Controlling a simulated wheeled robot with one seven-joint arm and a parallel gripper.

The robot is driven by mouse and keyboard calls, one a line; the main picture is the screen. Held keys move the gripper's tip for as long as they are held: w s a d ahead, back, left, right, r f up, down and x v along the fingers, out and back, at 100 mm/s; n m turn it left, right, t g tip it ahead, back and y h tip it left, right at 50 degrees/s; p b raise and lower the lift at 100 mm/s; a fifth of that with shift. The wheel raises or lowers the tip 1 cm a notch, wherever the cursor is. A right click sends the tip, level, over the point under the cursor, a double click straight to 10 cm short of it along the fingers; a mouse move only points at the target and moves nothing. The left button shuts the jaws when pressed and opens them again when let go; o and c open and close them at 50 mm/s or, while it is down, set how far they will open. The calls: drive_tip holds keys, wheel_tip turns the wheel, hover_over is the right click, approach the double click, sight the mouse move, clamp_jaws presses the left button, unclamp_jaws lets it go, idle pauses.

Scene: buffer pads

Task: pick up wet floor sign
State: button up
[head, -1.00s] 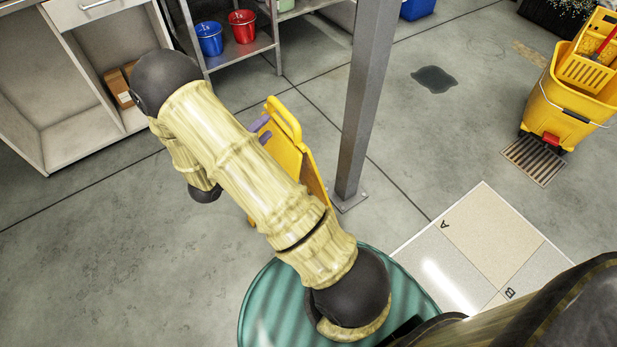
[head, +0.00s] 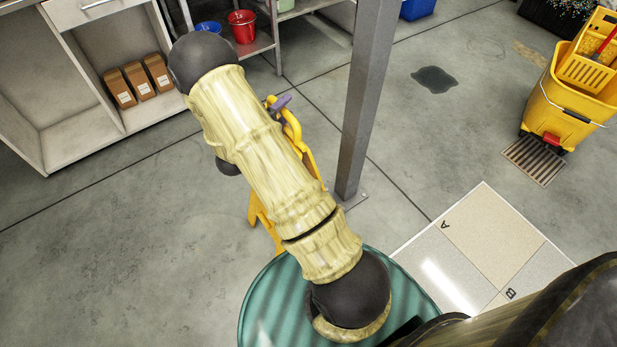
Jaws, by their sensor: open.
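The yellow wet floor sign (head: 261,214) stands on the concrete floor left of the grey post, mostly hidden behind my arm. Its top handle (head: 292,127) shows just right of my arm. My gripper (head: 280,103) shows only as purple fingertips at the sign's top, open. The rest of the gripper is hidden by my arm. I cannot tell whether the fingers are around the handle or only beside it.
A grey post (head: 362,110) rises close right of the sign. A yellow mop bucket (head: 566,105) stands at the right by a floor drain (head: 536,160). Shelving with a red bucket (head: 242,26) is behind. A white cabinet (head: 75,140) is at left. A teal round surface (head: 262,310) is in front.

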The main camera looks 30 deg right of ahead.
drive_tip(key=shift+x, duration=1)
drive_tip(key=shift+a, duration=0.1)
clamp_jaws()
idle(0.8)
